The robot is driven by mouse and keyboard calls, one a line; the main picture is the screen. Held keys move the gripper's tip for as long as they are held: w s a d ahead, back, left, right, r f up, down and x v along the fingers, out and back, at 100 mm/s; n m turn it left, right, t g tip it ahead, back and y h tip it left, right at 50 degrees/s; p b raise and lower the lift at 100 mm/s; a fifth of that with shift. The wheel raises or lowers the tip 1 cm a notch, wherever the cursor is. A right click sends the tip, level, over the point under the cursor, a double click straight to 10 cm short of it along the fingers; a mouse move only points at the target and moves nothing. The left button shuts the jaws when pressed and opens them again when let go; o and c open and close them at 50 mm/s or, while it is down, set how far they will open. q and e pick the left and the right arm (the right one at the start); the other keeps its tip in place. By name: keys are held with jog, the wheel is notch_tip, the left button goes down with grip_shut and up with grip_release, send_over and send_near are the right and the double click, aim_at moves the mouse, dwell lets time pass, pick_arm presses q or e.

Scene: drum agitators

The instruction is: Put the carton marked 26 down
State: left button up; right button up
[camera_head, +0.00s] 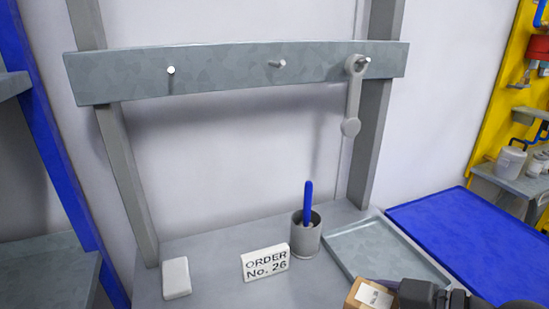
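A brown carton (367,296) with a white label shows at the bottom edge in the head view, partly cut off. The print on its label is too small to read surely. My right gripper (397,288) comes in from the right and is shut on the carton, at the near edge of a grey tray (359,248). Whether the carton touches the surface below cannot be told. My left gripper is not in view.
A grey cup (306,241) with a blue-handled tool stands beside the tray. A white block (176,278) lies at left. A blue tray (475,245) lies at right. A grey rail (225,75) with pegs and a hanging grey paddle (353,98) spans above. The grey tray's visible floor is clear.

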aim_at(355, 297)
jog(key=w+a+f+m+t+h+p, duration=0.4)
jog(key=f+m+t+h+p, duration=0.1)
jog(key=m+h, duration=0.1)
jog(key=shift+f, duration=0.4)
notch_tip(355, 297, down, 10)
jog(key=b, duration=0.2)
jog(key=shift+r+b, duration=0.2)
jog(key=shift+b, duration=0.2)
